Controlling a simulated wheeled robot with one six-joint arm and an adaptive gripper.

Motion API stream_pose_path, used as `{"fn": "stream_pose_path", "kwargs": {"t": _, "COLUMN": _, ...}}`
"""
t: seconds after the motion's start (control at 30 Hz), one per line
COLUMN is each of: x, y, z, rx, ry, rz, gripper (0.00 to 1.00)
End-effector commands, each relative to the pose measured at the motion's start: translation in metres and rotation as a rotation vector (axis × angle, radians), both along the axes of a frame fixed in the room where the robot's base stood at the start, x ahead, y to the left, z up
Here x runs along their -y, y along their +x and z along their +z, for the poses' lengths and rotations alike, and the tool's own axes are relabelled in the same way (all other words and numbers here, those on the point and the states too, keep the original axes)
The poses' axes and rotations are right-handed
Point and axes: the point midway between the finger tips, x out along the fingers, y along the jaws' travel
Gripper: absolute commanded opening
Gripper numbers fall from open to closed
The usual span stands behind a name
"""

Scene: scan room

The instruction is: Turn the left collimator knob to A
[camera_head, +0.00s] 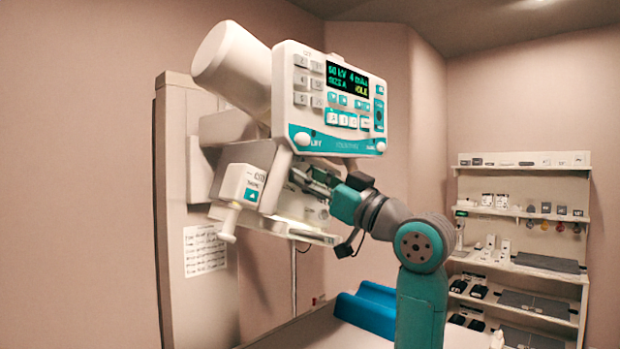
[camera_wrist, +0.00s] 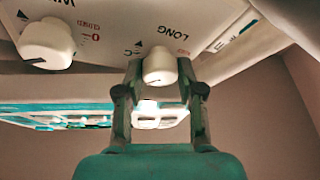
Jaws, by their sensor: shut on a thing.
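In the wrist view, my gripper (camera_wrist: 160,80) has its two fingers on either side of a white collimator knob (camera_wrist: 160,66) and is shut on it. Upside-down lettering beside this knob reads LONG. A second white knob (camera_wrist: 47,42) with a dark pointer line sits to the left in that view, apart from the fingers. Since the print is upside down, the held knob is on the left when the panel is read upright. I cannot make out an A mark by it. In the head view, my gripper (camera_head: 298,180) reaches under the control panel; the knobs are hidden there.
The tube head's control panel (camera_head: 340,108) hangs just above my gripper, its display showing 60 kV and SIZE A. A small white box (camera_head: 240,187) is close left. A blue cradle (camera_head: 368,308) lies below. Shelves (camera_head: 520,215) with supplies stand at right.

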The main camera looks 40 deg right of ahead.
Motion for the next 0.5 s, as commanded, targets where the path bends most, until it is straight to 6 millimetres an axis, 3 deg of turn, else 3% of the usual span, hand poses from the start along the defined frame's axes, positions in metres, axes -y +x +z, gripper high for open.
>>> {"fn": "stream_pose_path", "kwargs": {"t": 0.5, "x": 0.0029, "y": 0.0002, "z": 0.0015, "rx": 0.010, "ry": -0.348, "rz": 0.000, "gripper": 0.03}}
